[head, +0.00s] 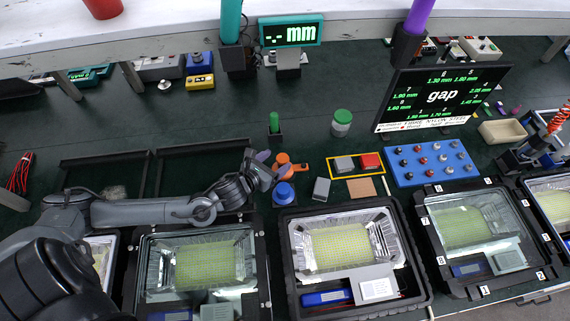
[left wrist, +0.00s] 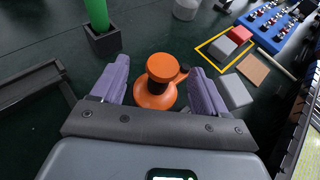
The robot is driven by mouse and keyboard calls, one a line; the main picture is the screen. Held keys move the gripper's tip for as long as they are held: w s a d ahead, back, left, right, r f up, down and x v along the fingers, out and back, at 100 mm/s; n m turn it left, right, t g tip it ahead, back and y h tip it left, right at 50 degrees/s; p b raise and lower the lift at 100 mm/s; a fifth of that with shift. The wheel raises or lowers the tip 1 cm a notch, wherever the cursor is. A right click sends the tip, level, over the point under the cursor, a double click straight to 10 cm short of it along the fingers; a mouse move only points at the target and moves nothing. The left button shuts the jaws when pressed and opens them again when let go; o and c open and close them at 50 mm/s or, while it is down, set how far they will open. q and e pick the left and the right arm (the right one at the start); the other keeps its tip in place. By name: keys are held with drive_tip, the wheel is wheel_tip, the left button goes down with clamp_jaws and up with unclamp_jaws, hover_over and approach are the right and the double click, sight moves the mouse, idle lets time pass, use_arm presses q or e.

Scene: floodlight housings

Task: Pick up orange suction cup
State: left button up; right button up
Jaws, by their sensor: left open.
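The orange suction cup (head: 283,158) stands on the dark green table, just above a blue suction cup (head: 284,193) in the head view. In the left wrist view the orange suction cup (left wrist: 156,92) has a round top knob, a wider base and a small side part on its right. My left gripper (head: 268,169) reaches in from the left, close beside the orange cup. In the left wrist view its two purple fingers (left wrist: 160,68) are spread open, one on each side of the cup, with gaps visible. My right gripper is not seen.
A green cylinder in a black holder (head: 275,128) stands behind the cup. A grey block (head: 321,189) and a yellow-framed area (head: 332,177) with grey and red blocks lie to the right. Floodlight housings (head: 288,270) line the front edge.

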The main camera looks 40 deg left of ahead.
sight(283, 157)
use_arm(q)
drive_tip(key=shift+w+f, duration=0.15)
drive_tip(key=shift+w, duration=0.3)
drive_tip(key=shift+w+d+f, duration=0.15)
drive_tip(key=shift+w+f, duration=0.15)
drive_tip(key=shift+w, duration=0.1)
drive_tip(key=shift+b+x, duration=0.55)
drive_tip(key=shift+x, duration=1.6)
drive_tip(key=shift+r, duration=0.1)
clamp_jaws()
drive_tip(key=shift+r, duration=0.1)
